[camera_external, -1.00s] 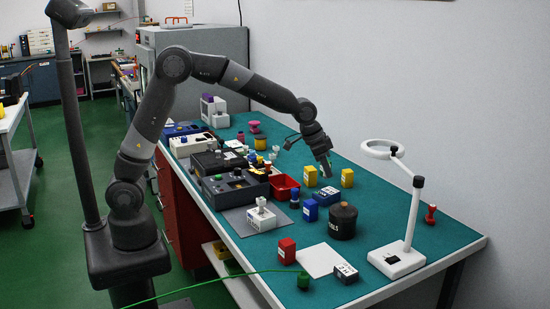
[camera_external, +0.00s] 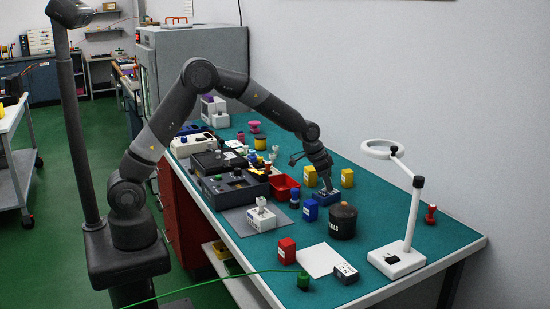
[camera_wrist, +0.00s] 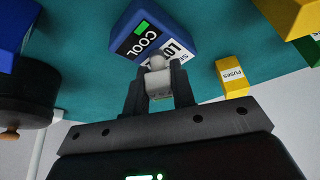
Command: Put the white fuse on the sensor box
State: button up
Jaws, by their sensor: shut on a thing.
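My gripper (camera_wrist: 159,85) is shut on the white fuse (camera_wrist: 158,82), a pale piece with a rounded end that sits between its fingertips. In the external view my gripper (camera_external: 328,186) points down right at this box (camera_external: 326,198) on the green bench. The fuse is too small or hidden to make out there. I cannot tell whether the fuse touches the box.
Yellow boxes (camera_external: 310,177) (camera_external: 347,178) stand behind it; one is labelled "FUSES" (camera_wrist: 232,78). A blue box (camera_external: 310,211) and a black jar (camera_external: 342,222) stand close in front. A red bin (camera_external: 284,187) is to the left. A magnifier lamp (camera_external: 398,258) stands at the right.

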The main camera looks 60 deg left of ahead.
jog(key=o, duration=1)
jog(key=shift+f, duration=0.15)
jog(key=s+a+r+n, duration=0.1)
jog(key=s+a+r, duration=0.1)
jog(key=s+r, duration=0.55)
jog(key=s+a+r, duration=0.3)
jog(key=s+r, duration=0.2)
jog(key=r, duration=0.5)
jog(key=shift+s+a+r+n+t+y, duration=0.25)
jog(key=shift+s+a+n, duration=0.7)
jog(key=shift+s, duration=4.05)
jog(key=shift+s+a+r+n+t+y, duration=0.1)
jog(key=shift+s+a+n+t+y, duration=0.2)
jog(key=shift+s+a, duration=3.05)
jog(key=shift+s+d+r+n+t+y, duration=0.15)
jog(key=shift+s+d+n+y, duration=0.3)
jog(key=shift+s, duration=6.15)
